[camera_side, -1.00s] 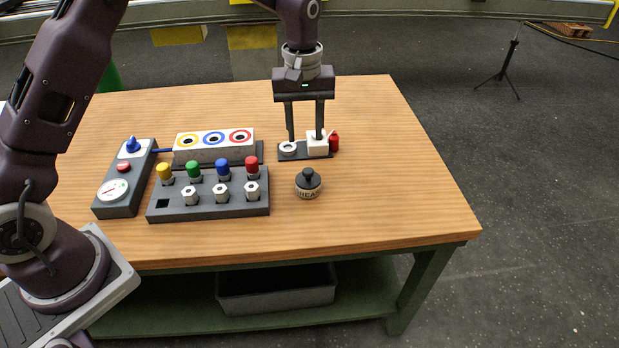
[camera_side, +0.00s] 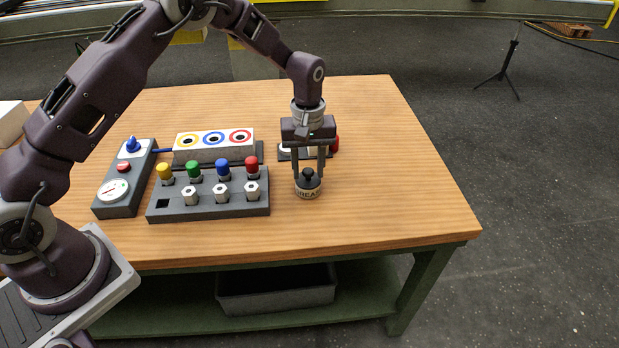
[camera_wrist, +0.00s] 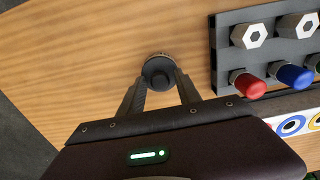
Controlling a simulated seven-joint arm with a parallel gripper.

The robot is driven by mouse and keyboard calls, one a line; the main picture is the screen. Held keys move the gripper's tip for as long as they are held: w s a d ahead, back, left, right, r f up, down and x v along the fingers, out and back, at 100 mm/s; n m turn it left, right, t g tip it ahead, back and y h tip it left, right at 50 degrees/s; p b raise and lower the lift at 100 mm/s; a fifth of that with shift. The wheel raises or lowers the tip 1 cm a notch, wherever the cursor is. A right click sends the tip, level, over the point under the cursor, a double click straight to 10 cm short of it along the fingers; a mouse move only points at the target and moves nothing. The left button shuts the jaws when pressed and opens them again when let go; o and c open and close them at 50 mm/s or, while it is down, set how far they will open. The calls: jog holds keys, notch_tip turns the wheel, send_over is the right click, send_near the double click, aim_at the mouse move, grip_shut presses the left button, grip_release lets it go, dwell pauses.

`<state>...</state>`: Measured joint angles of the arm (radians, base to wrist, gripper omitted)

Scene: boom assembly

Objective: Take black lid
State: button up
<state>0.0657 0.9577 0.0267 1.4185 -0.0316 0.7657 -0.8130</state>
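The black lid (camera_side: 308,175) with its round knob sits on top of the small grease jar (camera_side: 308,192) near the middle right of the table. In the wrist view the lid (camera_wrist: 158,76) lies just beyond and between my fingertips. My gripper (camera_side: 308,170) points down over the jar with its two fingers apart, one on each side of the knob. In the wrist view my gripper (camera_wrist: 160,88) is open, and a gap shows between the fingers and the knob. The lid rests on the jar.
A dark grey rack (camera_side: 207,206) with coloured caps and hex nuts stands left of the jar. A white block with coloured rings (camera_side: 213,154) and a gauge box (camera_side: 124,180) are farther left. A small dark tray (camera_side: 284,155) is behind my gripper. The table is clear to the right.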

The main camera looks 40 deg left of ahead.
aim_at(308, 170)
jog(key=shift+c, duration=0.2)
grip_shut()
jog(key=shift+r, duration=2.55)
